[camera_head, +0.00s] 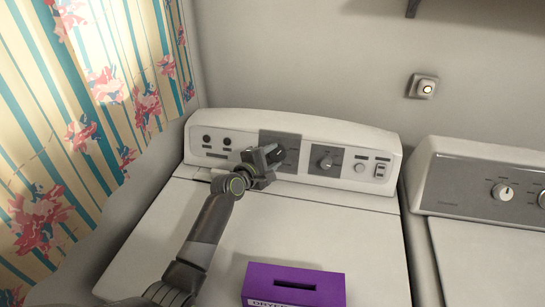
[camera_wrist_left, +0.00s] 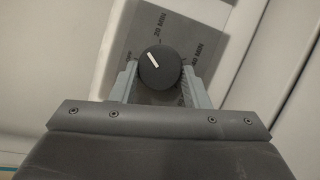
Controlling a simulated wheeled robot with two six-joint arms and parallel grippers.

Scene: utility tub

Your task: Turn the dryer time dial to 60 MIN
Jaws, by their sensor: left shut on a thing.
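The dryer (camera_head: 300,220) is white, with a raised control panel at its back. My left gripper (camera_head: 270,158) is at the left dark plate (camera_head: 285,140) of that panel and covers the dial there in the head view. In the left wrist view the dark round time dial (camera_wrist_left: 160,66) sits between the two fingers of my left gripper (camera_wrist_left: 160,84), which is shut on it. The dial's white pointer line slants to the upper left. Labels 20 MIN and 40 MIN show on the plate; a 60 MIN label is not visible. My right gripper is not in view.
A second dial (camera_head: 327,162) and small switches (camera_head: 380,170) are right of the gripper. A purple box (camera_head: 294,285) with a slot stands on the dryer top. Another machine (camera_head: 490,190) is at the right, a floral curtain (camera_head: 80,120) at the left.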

